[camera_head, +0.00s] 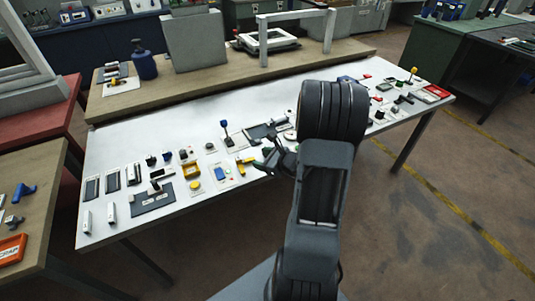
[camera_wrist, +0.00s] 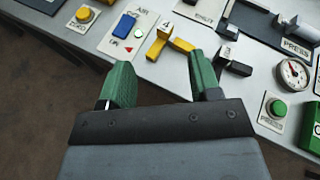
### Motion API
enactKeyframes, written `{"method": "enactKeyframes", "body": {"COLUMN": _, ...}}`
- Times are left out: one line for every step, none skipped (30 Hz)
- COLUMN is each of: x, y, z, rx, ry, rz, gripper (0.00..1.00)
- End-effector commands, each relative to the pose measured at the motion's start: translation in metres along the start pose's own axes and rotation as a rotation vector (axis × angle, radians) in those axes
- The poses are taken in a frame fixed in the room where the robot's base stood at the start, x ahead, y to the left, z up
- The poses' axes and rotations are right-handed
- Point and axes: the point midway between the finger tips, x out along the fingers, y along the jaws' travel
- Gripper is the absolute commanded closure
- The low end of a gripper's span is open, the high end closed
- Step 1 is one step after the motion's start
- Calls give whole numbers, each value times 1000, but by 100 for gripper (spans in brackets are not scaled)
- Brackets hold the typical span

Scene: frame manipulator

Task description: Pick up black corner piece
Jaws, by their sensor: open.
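My gripper (camera_wrist: 162,82) is open and empty, with its two green fingers spread near the front edge of the white table. It also shows in the head view (camera_head: 272,157), low near the table's front edge. A small black piece with angled arms (camera_wrist: 235,66), which looks like the black corner piece, lies on the table just beyond and right of the right finger. The finger partly covers it, and it is not between the fingers. In the head view I cannot make it out clearly beside the gripper.
A pressure gauge (camera_wrist: 293,73) and a green button (camera_wrist: 277,108) are at right. The white table (camera_head: 120,135) holds several other parts; floor shows in front.

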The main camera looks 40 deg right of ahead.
Motion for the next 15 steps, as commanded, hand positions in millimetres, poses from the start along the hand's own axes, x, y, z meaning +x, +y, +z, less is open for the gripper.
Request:
{"method": "enactKeyframes", "body": {"x": -5, "y": -15, "z": -18, "rx": 93, "ry": 7, "rz": -75, "gripper": 43}}
{"method": "enactKeyframes", "body": {"x": -7, "y": -23, "z": -26, "rx": 138, "ry": 8, "rz": -116, "gripper": 43}}
{"method": "enactKeyframes", "body": {"x": -10, "y": -32, "z": -37, "rx": 190, "ry": 10, "rz": -164, "gripper": 43}}
{"method": "enactKeyframes", "body": {"x": -13, "y": -37, "z": -44, "rx": 224, "ry": 12, "rz": -196, "gripper": 43}}
{"method": "enactKeyframes", "body": {"x": -15, "y": -42, "z": -50, "rx": 252, "ry": 13, "rz": -224, "gripper": 43}}
{"method": "enactKeyframes", "body": {"x": -18, "y": -48, "z": -57, "rx": 285, "ry": 14, "rz": -255, "gripper": 43}}
{"method": "enactKeyframes", "body": {"x": -19, "y": -51, "z": -61, "rx": 303, "ry": 15, "rz": -274, "gripper": 43}}
{"method": "enactKeyframes", "body": {"x": -18, "y": -55, "z": -65, "rx": 319, "ry": 15, "rz": -289, "gripper": 43}}
{"method": "enactKeyframes", "body": {"x": -16, "y": -58, "z": -68, "rx": 335, "ry": 16, "rz": -304, "gripper": 43}}
{"method": "enactKeyframes", "body": {"x": -14, "y": -60, "z": -70, "rx": 343, "ry": 16, "rz": -312, "gripper": 43}}
{"method": "enactKeyframes", "body": {"x": -10, "y": -63, "z": -72, "rx": 350, "ry": 16, "rz": -318, "gripper": 43}}
{"method": "enactKeyframes", "body": {"x": -4, "y": -65, "z": -73, "rx": 354, "ry": 16, "rz": -321, "gripper": 43}}
{"method": "enactKeyframes", "body": {"x": 2, "y": -67, "z": -74, "rx": 355, "ry": 16, "rz": -323, "gripper": 43}}
{"method": "enactKeyframes", "body": {"x": 7, "y": -69, "z": -74, "rx": 356, "ry": 16, "rz": -323, "gripper": 43}}
{"method": "enactKeyframes", "body": {"x": 14, "y": -72, "z": -75, "rx": 355, "ry": 16, "rz": -324, "gripper": 43}}
